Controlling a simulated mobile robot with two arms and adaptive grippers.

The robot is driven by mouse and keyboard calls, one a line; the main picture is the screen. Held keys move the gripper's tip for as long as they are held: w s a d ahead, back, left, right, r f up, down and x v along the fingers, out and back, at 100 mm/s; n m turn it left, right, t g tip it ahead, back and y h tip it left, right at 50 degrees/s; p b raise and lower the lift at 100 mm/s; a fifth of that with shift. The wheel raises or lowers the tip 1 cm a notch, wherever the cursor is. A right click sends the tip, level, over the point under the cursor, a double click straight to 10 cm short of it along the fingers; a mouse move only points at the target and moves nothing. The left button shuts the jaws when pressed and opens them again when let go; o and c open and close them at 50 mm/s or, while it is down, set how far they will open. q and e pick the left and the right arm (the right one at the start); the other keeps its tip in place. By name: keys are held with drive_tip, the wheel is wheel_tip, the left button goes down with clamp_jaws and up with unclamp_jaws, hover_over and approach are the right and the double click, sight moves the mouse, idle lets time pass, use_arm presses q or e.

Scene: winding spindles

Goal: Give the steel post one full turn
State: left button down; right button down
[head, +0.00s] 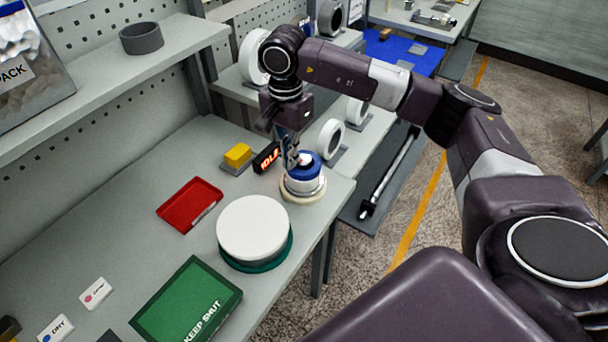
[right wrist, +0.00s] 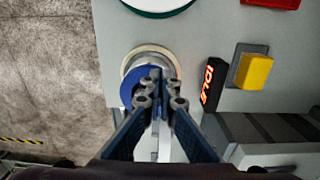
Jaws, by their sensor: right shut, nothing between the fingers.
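A short round spindle stands near the right front corner of the bench. It has a blue top (head: 310,166), a pale metallic body (head: 305,186) and a cream base ring (head: 303,197). I cannot clearly pick out a separate steel post; the gripper covers part of the top. My right gripper (head: 291,158) is shut and empty, pointing down at the spindle's top. In the right wrist view its fingertips (right wrist: 158,76) are together over the edge of the blue top (right wrist: 132,82). I cannot tell whether they touch it. My left gripper is out of view.
A lit display (right wrist: 208,84) reading IDLE and a yellow block (head: 238,155) on a grey base stand beside the spindle. A white disc (head: 253,227) on a green base, a red tray (head: 190,203) and a green KEEP SHUT panel (head: 187,303) lie nearer.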

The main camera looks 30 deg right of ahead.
wheel_tip(320, 180, up, 6)
drive_tip(key=p, duration=0.3)
drive_tip(key=shift+a, duration=0.1)
drive_tip(key=shift+a+f, duration=0.1)
drive_tip(key=shift+f, duration=0.05)
